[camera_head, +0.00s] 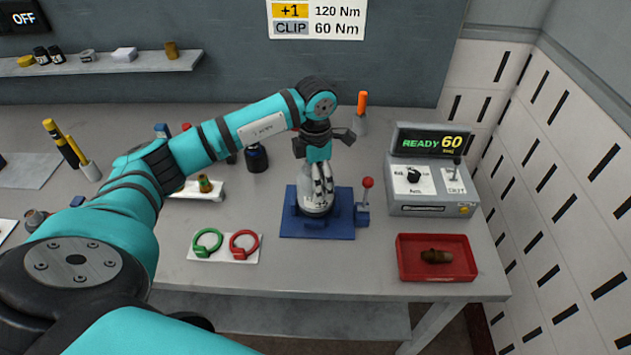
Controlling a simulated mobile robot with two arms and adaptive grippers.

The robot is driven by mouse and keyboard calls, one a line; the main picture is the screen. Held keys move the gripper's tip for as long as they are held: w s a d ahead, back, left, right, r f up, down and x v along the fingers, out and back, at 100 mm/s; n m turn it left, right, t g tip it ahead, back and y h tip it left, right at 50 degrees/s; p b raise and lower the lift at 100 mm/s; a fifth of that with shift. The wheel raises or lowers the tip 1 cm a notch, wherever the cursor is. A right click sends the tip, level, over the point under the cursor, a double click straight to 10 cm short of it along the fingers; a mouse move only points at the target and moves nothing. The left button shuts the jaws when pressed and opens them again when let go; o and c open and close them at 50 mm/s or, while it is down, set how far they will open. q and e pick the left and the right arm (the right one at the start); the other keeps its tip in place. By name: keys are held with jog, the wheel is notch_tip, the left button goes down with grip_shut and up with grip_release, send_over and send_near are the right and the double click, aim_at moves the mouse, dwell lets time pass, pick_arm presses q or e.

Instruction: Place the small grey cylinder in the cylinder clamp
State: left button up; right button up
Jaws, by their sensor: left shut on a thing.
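The small grey cylinder (316,207) stands roughly upright at the blue cylinder clamp (334,230) in the middle of the bench. Its lower end is between the blue blocks of the clamp; I cannot tell whether it is fully seated. My left gripper (323,197) points down from above and is shut on the cylinder's upper part. The fingers hide some of the cylinder. A lever with a red knob (367,183) stands at the clamp's right side. My right gripper is not in view.
A control box (432,208) reading READY 60 stands to the right. A red tray (464,273) with a brown part (437,257) is at front right. Green (207,241) and red rings (243,244) lie on a white plate. A dark bottle (256,158) stands behind the clamp.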

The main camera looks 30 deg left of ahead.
pick_arm(q)
jog(key=shift+f, duration=1)
jog(key=shift+f, duration=0.1)
jog(key=o, duration=1.6)
jog(key=shift+c, duration=0.2)
jog(key=shift+s, duration=0.1)
